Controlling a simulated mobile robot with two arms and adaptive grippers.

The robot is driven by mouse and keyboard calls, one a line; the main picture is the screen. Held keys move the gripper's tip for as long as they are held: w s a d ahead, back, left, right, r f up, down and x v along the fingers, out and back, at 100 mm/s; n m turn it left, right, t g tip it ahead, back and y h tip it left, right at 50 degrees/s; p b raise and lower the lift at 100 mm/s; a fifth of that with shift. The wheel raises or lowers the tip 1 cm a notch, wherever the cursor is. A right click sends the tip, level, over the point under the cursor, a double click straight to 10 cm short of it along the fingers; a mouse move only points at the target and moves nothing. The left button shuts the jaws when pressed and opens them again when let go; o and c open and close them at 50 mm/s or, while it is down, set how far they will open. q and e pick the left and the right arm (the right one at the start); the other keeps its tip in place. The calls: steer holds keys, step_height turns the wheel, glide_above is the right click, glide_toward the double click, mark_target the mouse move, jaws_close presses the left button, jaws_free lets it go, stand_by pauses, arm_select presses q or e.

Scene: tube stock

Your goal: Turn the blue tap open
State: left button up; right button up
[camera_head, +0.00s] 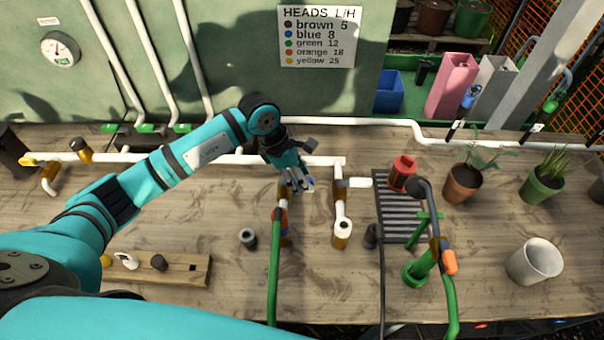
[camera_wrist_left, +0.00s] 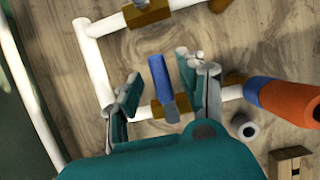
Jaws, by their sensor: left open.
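The blue tap (camera_wrist_left: 158,72) shows in the left wrist view as a blue lever on a brass body (camera_wrist_left: 172,108) set in a white pipe. The lever appears to lie across the pipe's line. My left gripper (camera_wrist_left: 157,88) is open with a finger on each side of the lever; I see gaps on both sides. In the head view my left gripper (camera_head: 294,181) is over the tap and hides most of it. The brass body (camera_head: 283,191) shows beside the fingers. My right gripper is not in view.
A green hose (camera_head: 274,270) with an orange connector runs from the tap's pipe toward the front.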

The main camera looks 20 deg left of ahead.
arm_select(q)
jaws_close()
stand_by(0.5)
